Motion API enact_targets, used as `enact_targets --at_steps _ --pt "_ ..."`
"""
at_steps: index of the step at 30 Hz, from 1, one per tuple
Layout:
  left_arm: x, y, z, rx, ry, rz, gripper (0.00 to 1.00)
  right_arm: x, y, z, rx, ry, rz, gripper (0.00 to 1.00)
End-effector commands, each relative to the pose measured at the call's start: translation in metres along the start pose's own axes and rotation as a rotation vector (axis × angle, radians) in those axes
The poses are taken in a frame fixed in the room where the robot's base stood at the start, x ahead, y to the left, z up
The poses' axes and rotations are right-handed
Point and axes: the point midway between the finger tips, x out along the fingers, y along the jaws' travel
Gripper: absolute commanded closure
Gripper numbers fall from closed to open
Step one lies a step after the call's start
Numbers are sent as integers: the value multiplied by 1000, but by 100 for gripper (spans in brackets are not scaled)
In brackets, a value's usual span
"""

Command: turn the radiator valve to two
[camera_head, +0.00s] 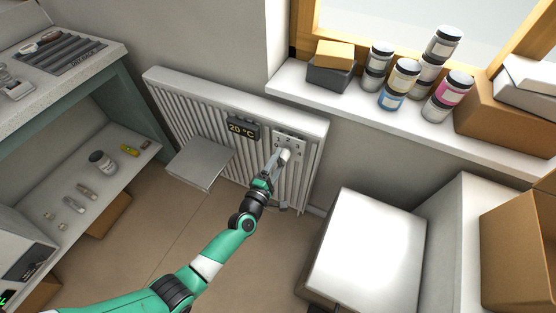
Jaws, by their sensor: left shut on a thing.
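The white radiator (185,105) stands against the wall below the window sill. A grey plate with numbers (289,138) sits at its upper right. The pale valve knob (285,155) is in front of the plate, and its pointer setting is too small to read. My left gripper (277,163) is at the knob and shut on it, its arm coming up from the lower left. The gripper partly hides the knob. A dark display (243,128) on the radiator reads 20 °C. My right gripper is not in view.
A grey box or shelf (200,163) juts out in front of the radiator's left part. A white-topped block (367,250) stands at the right. Jars (397,84) and boxes (330,72) stand on the sill. The floor (150,215) between bench and block is mostly clear.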

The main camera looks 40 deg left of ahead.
Motion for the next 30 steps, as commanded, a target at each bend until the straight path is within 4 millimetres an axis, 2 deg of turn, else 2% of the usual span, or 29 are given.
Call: enact_targets --at_steps 1,9,27,28,30 --pt "1 6 1 29 1 10 87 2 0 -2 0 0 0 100" --pt "2 7 3 156 1 14 87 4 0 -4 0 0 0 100" --pt "2 8 3 195 1 17 87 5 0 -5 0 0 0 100" --pt "2 8 3 195 1 17 26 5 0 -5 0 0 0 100" --pt "2 7 3 195 1 16 14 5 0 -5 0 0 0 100"
